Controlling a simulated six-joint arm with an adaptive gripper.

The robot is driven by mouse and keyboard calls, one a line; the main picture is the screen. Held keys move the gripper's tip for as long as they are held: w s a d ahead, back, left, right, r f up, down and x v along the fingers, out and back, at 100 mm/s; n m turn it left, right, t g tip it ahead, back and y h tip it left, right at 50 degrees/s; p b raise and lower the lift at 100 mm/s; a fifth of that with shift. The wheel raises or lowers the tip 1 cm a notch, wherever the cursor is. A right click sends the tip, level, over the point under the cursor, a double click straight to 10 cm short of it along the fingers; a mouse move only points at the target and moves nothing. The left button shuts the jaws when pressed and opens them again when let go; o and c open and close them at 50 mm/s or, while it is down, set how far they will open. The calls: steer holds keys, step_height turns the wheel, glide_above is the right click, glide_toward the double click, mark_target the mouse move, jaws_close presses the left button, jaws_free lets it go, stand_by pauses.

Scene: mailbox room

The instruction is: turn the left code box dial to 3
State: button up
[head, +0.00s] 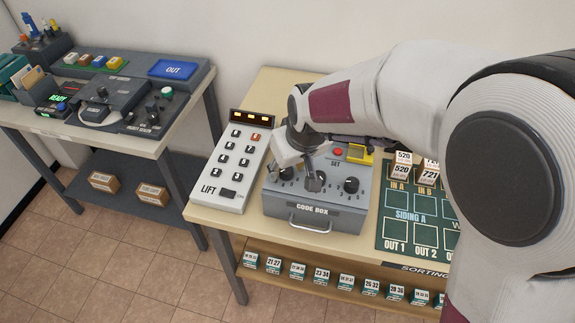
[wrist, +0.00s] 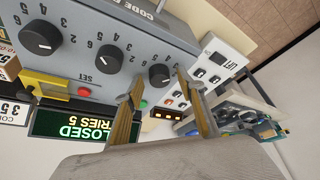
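The grey code box (head: 315,217) stands on the table, its dials on the sloped top. It shows upside down in the wrist view (wrist: 80,20). The left dial (wrist: 159,75), a black knob ringed by numbers, is the rightmost knob there, by the lift panel. The middle dial (wrist: 110,58) and right dial (wrist: 38,38) are beside it. My gripper (wrist: 160,78) is open, with a fingertip on either side of the left dial; I cannot tell whether they touch it. In the head view my gripper (head: 298,172) is over the box's left half. The left dial's setting is too small to read.
The lift panel (head: 236,165) stands close left of the code box. A green sorting board (head: 402,235) lies to the right. The box has a red SET button (wrist: 85,91), a yellow part (wrist: 45,85) and a display reading CLOSED, TRIES 5 (wrist: 75,122).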

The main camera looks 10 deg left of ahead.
steer(key=shift+r, duration=0.2)
steer(key=v, duration=1.1)
steer(key=shift+s+d+r, duration=0.15)
steer(key=shift+d+r, duration=0.05)
steer(key=shift+r, duration=0.05)
stand_by(0.6)
steer(key=s+d+m+h, duration=0.1)
steer(key=s+d+m, duration=0.1)
steer(key=s+d, duration=0.3)
steer(key=s+d+r+m+t+h, duration=0.1)
steer(key=s+d+m, duration=0.2)
steer(key=d, duration=1)
steer(key=s+d+m+t, duration=0.1)
steer(key=s+d+m, duration=0.2)
steer(key=s+d, duration=0.6)
steer(key=shift+s+r+h, duration=0.25)
steer(key=shift+h, duration=0.15)
